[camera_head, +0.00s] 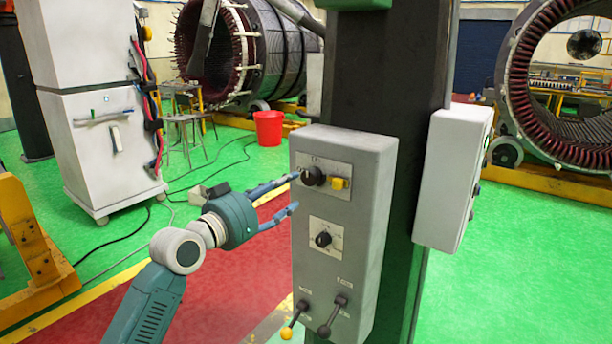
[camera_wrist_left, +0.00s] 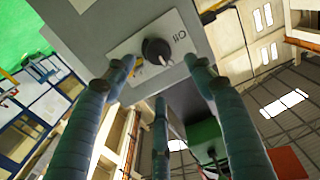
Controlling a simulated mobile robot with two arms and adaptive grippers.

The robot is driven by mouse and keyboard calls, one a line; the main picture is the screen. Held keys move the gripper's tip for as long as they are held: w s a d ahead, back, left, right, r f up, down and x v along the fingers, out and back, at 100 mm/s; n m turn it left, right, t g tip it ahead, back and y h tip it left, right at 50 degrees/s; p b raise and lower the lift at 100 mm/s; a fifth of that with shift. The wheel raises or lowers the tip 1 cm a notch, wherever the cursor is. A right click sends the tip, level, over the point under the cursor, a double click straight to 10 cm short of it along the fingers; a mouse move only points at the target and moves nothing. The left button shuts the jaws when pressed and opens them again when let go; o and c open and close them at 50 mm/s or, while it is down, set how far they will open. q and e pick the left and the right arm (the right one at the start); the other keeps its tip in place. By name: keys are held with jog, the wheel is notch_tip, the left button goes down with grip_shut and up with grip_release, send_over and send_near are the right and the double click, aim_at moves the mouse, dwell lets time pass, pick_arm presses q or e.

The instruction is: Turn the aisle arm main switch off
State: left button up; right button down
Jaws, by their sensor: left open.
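The grey switch box (camera_head: 350,240) is mounted on a dark column. Its upper plate carries a black rotary knob (camera_head: 313,177) with a yellow part (camera_head: 337,184) to its right. The knob also shows in the left wrist view (camera_wrist_left: 157,52), with a pale pointer mark and lettering on the plate beside it. A second black knob (camera_head: 323,239) sits on a lower plate. My left gripper (camera_head: 297,192) is open in front of the upper plate, its fingers spread to either side of the knob in the wrist view. Whether a finger touches the plate or knob is unclear. My right gripper is not in view.
Two levers, one yellow-tipped (camera_head: 294,319) and one black (camera_head: 333,316), stick out at the bottom of the box. A white box (camera_head: 450,178) hangs on the column's right side. A white cabinet (camera_head: 92,145), stools and a red bucket (camera_head: 268,128) stand behind.

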aim_at(307, 177)
pick_arm(q)
jog(key=p+x, duration=0.2)
jog(key=x, duration=0.7)
jog(key=shift+w+d+f, duration=0.1)
jog(key=shift+w+d, duration=0.1)
jog(key=shift+w, duration=0.05)
jog(key=shift+c, duration=0.5)
jog(key=c, duration=1)
